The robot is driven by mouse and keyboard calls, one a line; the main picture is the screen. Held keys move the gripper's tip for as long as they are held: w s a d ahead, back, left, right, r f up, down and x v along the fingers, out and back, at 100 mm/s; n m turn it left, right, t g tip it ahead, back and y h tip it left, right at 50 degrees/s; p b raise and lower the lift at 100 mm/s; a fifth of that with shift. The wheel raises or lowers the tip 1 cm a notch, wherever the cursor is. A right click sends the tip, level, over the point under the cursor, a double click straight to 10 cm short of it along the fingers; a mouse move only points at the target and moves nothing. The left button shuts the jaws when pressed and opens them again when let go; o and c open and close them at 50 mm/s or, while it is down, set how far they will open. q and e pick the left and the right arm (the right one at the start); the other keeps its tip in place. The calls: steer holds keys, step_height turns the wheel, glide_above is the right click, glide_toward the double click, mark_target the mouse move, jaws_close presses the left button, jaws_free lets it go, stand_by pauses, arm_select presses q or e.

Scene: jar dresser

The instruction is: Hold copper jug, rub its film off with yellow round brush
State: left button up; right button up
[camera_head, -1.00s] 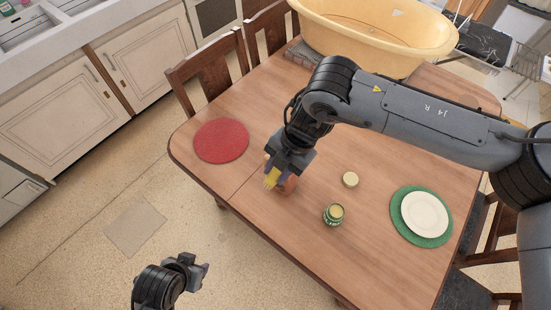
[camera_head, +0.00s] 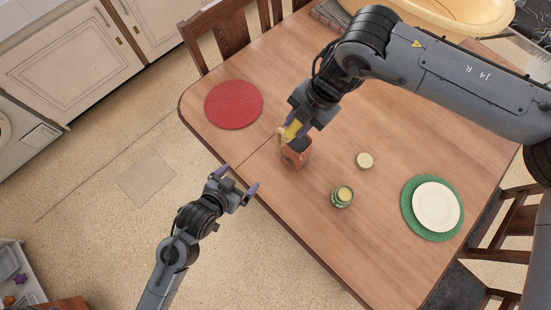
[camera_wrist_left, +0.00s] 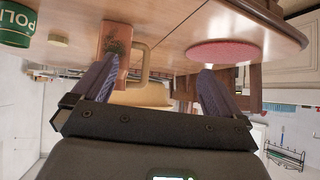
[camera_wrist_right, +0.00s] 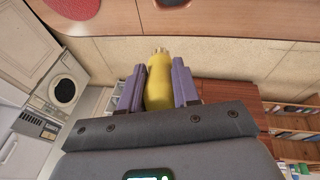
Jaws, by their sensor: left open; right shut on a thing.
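The copper jug (camera_head: 298,154) stands on the wooden table near its front edge. In the left wrist view the jug (camera_wrist_left: 117,36) shows a dark greenish patch on its side and a tan handle. My right gripper (camera_head: 297,127) is shut on the yellow round brush (camera_wrist_right: 158,85), just above and behind the jug in the head view. The overlap hides whether brush and jug touch. My left gripper (camera_head: 240,182) is open and empty, left of and below the jug, by the table's front edge. In its wrist view the jug is beyond the fingers, apart from them.
A green tin (camera_head: 342,197) stands right of the jug, with a pale lid (camera_head: 365,160) behind it. A red round mat (camera_head: 234,105) lies to the left. A white plate (camera_head: 436,205) rests on a green mat (camera_head: 408,220) at right. A yellow tub (camera_head: 440,22) is at the back.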

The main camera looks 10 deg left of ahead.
mark_target(297, 149)
arm_select(q)
steer(key=w+d+m+t+h, duration=0.1)
steer(key=w+d+t+h, duration=0.3)
steer(key=d, duration=0.6)
steer(key=shift+g+y, duration=0.3)
steer(key=shift+g, duration=0.5)
steer(key=x, duration=1.2)
steer(key=shift+w, duration=0.4)
steer(key=shift+c, duration=0.2)
steer(key=c, duration=1.1)
